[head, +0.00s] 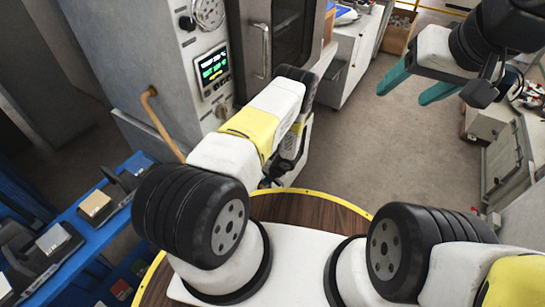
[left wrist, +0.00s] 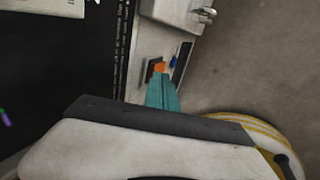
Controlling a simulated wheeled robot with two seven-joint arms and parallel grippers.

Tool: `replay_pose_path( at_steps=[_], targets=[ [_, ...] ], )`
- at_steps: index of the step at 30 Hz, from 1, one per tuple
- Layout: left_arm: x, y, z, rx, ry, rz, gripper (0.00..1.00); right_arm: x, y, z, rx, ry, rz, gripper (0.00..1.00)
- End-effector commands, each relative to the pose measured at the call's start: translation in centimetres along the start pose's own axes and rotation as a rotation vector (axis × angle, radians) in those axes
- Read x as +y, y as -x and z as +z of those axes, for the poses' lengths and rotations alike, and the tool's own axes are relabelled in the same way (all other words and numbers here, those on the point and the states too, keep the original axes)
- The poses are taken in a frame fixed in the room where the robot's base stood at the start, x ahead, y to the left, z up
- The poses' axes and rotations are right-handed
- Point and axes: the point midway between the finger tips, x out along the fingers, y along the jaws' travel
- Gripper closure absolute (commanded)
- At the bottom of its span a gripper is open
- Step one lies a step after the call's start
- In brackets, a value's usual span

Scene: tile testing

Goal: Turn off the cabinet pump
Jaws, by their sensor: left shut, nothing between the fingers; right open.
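The grey cabinet (head: 165,60) stands at the upper left of the head view. It has a round gauge (head: 208,12), a lit green display (head: 213,68) and a door with an upright handle (head: 262,50). In the left wrist view, a pale panel (left wrist: 150,30) carries a small orange part (left wrist: 158,67) and a blue part (left wrist: 173,61); I cannot tell whether these are pump switches. My left gripper (left wrist: 160,80) is shut and empty, its teal tips right by the orange part; contact is unclear. My arm hides its fingers in the head view. My right gripper (head: 405,88) is open and empty, far from the cabinet.
A blue rack (head: 75,225) with small boxes stands at the left. A round wooden surface with a yellow rim (head: 290,207) lies in front. A white counter (head: 350,55) stands at the back and a grey case (head: 505,165) at the right. The middle floor is clear.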

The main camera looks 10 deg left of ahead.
Motion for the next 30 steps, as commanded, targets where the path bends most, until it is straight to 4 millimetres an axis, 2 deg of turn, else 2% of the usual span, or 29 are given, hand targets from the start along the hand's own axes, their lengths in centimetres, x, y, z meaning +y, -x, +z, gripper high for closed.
replay_pose_path(
  at_steps=[1, 5, 8, 13, 15, 21, 25, 30],
  targets=[
    [1.0, -0.1, 0.1, -0.001, 0.002, 0.016, 1.0, 0.0, 0.0, 0.0, 0.0, 0.0, 0.0, 0.35],
    [0.8, 0.1, 0.1, -0.001, 0.002, 0.017, 1.0, 0.0, 0.0, 0.0, 0.0, 0.0, 0.0, 0.35],
    [-0.1, 0.6, 0.1, 0.0, 0.003, 0.014, 1.0, 0.0, 0.0, 0.0, 0.0, 0.0, 0.0, 0.35],
    [-3.0, 2.1, -0.1, 0.002, 0.006, 0.005, 1.0, 0.0, 0.0, 0.0, 0.0, 0.0, 0.0, 0.35],
    [-2.0, 4.1, 0.0, 0.001, 0.01, 0.006, 1.0, 0.0, 0.0, 0.0, 0.0, 0.0, 0.0, 0.35],
    [-1.2, 8.3, -0.1, 0.002, 0.01, 0.002, 1.0, 0.0, 0.0, 0.0, 0.0, 0.0, 0.0, 0.35],
    [-0.8, 10.2, -0.1, 0.002, 0.01, 0.001, 1.0, 0.0, 0.0, 0.0, 0.0, 0.0, 0.0, 0.35],
    [-0.5, 11.4, -0.2, 0.004, 0.008, 0.001, 1.0, 0.0, 0.0, 0.0, 0.0, 0.0, 0.0, 0.35]
  ],
)
